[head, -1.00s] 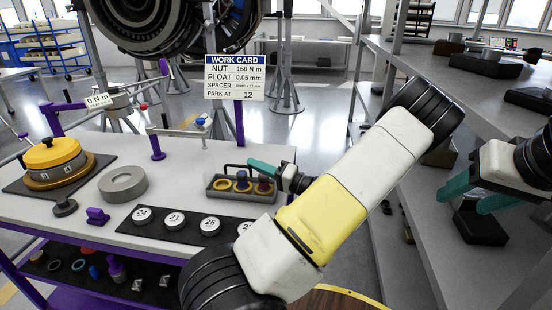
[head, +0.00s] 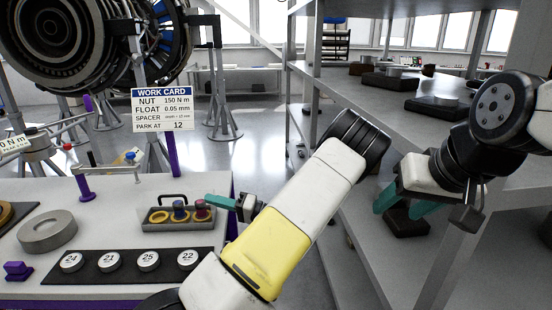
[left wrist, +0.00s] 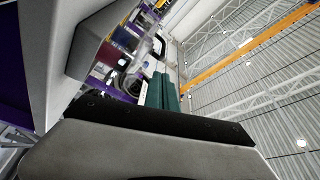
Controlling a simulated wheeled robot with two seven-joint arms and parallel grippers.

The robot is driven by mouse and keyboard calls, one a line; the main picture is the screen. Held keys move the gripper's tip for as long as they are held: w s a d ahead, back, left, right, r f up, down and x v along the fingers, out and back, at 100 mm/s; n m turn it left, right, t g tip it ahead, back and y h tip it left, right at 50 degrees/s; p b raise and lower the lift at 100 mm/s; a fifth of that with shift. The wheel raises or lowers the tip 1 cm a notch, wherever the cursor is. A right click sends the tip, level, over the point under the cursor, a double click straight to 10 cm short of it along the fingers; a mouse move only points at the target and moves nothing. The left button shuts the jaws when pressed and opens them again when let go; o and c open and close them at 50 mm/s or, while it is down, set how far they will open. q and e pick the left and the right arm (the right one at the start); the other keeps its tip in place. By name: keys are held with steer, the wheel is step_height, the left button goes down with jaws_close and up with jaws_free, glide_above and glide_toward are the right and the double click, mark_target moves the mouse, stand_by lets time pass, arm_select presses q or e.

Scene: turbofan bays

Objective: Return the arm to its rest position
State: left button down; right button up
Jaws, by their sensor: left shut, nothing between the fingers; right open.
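My left arm, white with a yellow band, rises from the bottom of the head view and bends back at a black joint. Its left gripper (head: 210,201) has teal fingers, shut and empty, by the right end of a small grey tray (head: 158,226); whether they touch it I cannot tell. The shut fingers also show in the left wrist view (left wrist: 165,92). My right gripper (head: 398,213) is open and empty at the right, in front of the grey shelving.
The tray holds rings and coloured pieces on the table (head: 110,196). A black strip (head: 128,273) carries several numbered discs. A grey ring (head: 47,232) lies at the left. A work card (head: 162,109) stands behind. Shelving (head: 450,130) with dark blocks fills the right; open floor lies between.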

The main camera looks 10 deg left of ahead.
arm_select(q)
steer(key=s+d+g+h, duration=0.3)
steer(key=s+g+h, duration=0.1)
steer(key=s+h, duration=0.8)
steer(key=s+d+r+m+t+h, duration=0.2)
steer(key=s+d+r+t+h, duration=0.2)
steer(key=r, duration=0.4)
steer(key=s+d+r+m+t+h, duration=0.3)
steer(key=s+d+r+t+h, duration=0.1)
steer(key=d+r, duration=0.4)
steer(key=shift+d+r+t+h, duration=0.25)
steer(key=shift+r+t+h, duration=0.35)
steer(key=shift+r+h, duration=0.3)
steer(key=shift+f, duration=0.1)
